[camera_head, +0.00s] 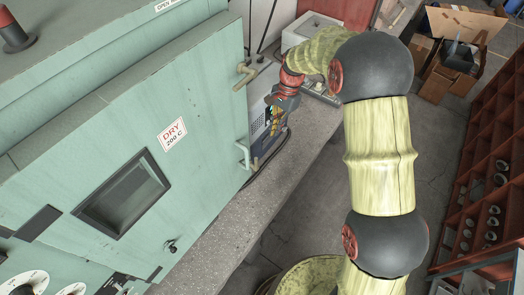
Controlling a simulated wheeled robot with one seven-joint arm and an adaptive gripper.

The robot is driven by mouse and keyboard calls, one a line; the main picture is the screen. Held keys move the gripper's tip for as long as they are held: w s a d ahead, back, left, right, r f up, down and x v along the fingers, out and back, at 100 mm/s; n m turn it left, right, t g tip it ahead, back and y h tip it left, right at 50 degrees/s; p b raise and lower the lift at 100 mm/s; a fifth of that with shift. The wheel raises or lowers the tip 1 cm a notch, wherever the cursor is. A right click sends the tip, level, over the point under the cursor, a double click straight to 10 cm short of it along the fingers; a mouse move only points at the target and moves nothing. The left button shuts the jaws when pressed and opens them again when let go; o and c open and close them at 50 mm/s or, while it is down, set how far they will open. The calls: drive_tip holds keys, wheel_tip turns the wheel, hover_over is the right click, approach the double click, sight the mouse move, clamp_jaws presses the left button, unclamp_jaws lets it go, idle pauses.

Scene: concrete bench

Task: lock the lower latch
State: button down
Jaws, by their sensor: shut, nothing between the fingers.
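The pale green oven door (75,170) stands at the left, with a "DRY 200 C" label and a dark window. An upper brass-coloured latch (244,76) is on the door's right edge. Lower on the same edge is a pale bent handle (243,155), with a small brass-coloured piece, seemingly the lower latch (256,163), beside it. I cannot tell how that latch is turned. My gripper (271,100) is shut and empty, to the right of the door edge, between the upper and lower hardware. It appears apart from both.
A box with a display and coloured markings (270,122) stands behind my gripper, with a dark cable near it. The concrete bench (215,225) runs along the oven. A red shelf (485,190) and cardboard boxes (450,75) are at the right.

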drive_tip(key=s+a+f, duration=0.2)
drive_tip(key=f, duration=0.3)
drive_tip(key=s+a+f+p, duration=0.1)
drive_tip(key=a+f, duration=0.1)
drive_tip(key=f, duration=0.3)
drive_tip(key=shift+s, duration=0.35)
drive_tip(key=shift+a+f, duration=0.1)
idle(0.5)
drive_tip(key=shift+s+a+t+h, duration=0.15)
drive_tip(key=shift+s+t+h, duration=0.1)
drive_tip(key=shift+t+h, duration=0.05)
drive_tip(key=shift+s+a+r+t+h, duration=0.15)
drive_tip(key=shift+r+t+h, duration=0.1)
drive_tip(key=shift+t+h, duration=0.05)
